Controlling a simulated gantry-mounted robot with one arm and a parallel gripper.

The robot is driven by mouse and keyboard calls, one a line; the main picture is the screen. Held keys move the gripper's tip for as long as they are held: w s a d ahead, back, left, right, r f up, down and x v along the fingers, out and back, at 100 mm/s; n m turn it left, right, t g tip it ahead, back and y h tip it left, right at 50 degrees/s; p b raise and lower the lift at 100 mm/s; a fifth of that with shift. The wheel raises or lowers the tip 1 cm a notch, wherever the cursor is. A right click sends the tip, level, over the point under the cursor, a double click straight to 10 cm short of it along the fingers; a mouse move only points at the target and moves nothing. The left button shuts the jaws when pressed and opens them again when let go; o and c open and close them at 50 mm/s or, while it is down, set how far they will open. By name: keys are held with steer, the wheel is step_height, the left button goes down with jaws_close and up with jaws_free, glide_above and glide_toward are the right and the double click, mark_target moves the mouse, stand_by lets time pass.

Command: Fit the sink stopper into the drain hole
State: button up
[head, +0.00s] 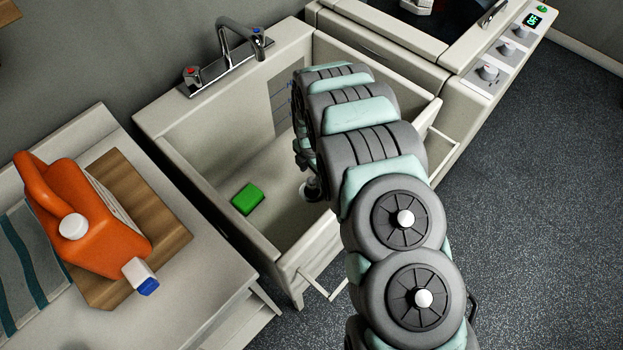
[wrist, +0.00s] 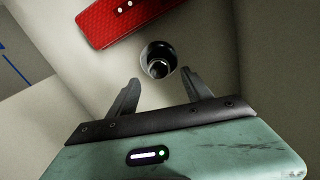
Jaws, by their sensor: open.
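In the wrist view, a small black round piece with a shiny knob-like centre (wrist: 158,60) stands on the pale sink floor. It looks like the stopper; I cannot tell whether it sits in the drain hole. My gripper (wrist: 160,77) is open, with nothing between its fingers. The black piece is just beyond the fingertips, roughly centred between them. In the head view, my arm reaches into the white sink (head: 210,150) and hides much of its right side. A separate drain hole is not visible.
A green sponge (head: 248,198) lies on the sink floor. A red flat object (wrist: 120,18) lies beyond the black piece. The faucet (head: 240,50) is at the back. An orange jug (head: 85,215) is on the left counter; a stove (head: 400,45) is at right.

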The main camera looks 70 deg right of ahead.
step_height(320, 180, up, 3)
steer(key=shift+r+p, duration=0.15)
steer(key=shift+p, duration=0.8)
